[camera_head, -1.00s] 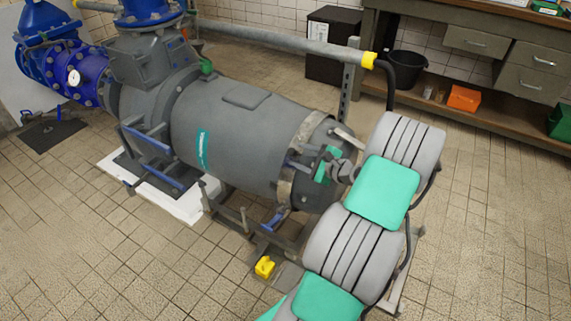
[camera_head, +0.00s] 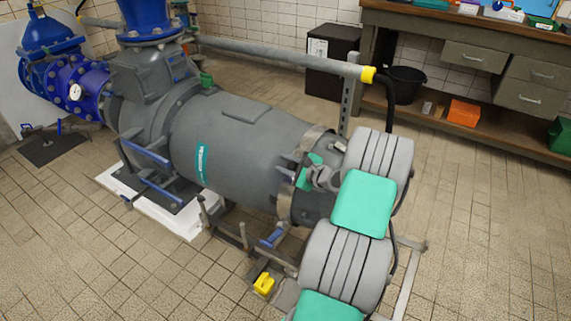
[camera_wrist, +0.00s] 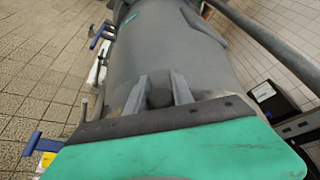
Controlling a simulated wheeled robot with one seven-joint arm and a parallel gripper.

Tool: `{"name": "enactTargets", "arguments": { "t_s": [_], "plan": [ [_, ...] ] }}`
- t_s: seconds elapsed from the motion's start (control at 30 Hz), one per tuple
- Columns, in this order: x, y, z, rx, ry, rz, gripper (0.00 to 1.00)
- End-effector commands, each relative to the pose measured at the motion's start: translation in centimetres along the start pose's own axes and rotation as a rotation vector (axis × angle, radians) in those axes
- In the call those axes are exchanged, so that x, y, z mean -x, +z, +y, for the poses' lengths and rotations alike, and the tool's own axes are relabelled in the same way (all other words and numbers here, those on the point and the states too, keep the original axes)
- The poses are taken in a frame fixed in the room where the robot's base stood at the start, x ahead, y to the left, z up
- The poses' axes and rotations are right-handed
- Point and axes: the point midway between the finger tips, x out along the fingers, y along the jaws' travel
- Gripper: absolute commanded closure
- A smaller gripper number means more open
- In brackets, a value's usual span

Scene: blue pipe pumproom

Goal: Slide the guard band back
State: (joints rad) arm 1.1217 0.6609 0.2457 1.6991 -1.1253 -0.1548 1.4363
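The guard band (camera_head: 284,203) is a worn, pale metal ring around the right end of the grey motor (camera_head: 250,140). My gripper (camera_head: 291,159) reaches the band from the right, and its green palm partly covers it. In the wrist view, the two grey fingers of my gripper (camera_wrist: 158,88) stand apart with a dark round knob (camera_wrist: 160,99) between them. Whether they press on the knob is not clear. The motor body (camera_wrist: 165,40) runs away beyond the fingertips. The far side of the band is hidden.
A grey pipe (camera_head: 270,52) with a yellow collar (camera_head: 367,75) runs behind the motor. A workbench (camera_head: 480,50) and a black bucket (camera_head: 404,84) stand at the back right. A yellow object (camera_head: 264,284) is low in front. Tiled floor is open at the left front.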

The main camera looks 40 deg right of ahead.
Motion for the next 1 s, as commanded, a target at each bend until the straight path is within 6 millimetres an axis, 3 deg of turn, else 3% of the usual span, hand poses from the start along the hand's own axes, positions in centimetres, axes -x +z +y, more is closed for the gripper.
{"name": "enactTargets", "arguments": {
  "t_s": [0.33, 1.0],
  "plan": [
    [0.01, 0.0, 0.03, 0.0, 0.001, 0.0, 1.0],
    [-0.02, 0.02, 0.07, 0.0, 0.001, 0.0, 1.0]
  ]
}}
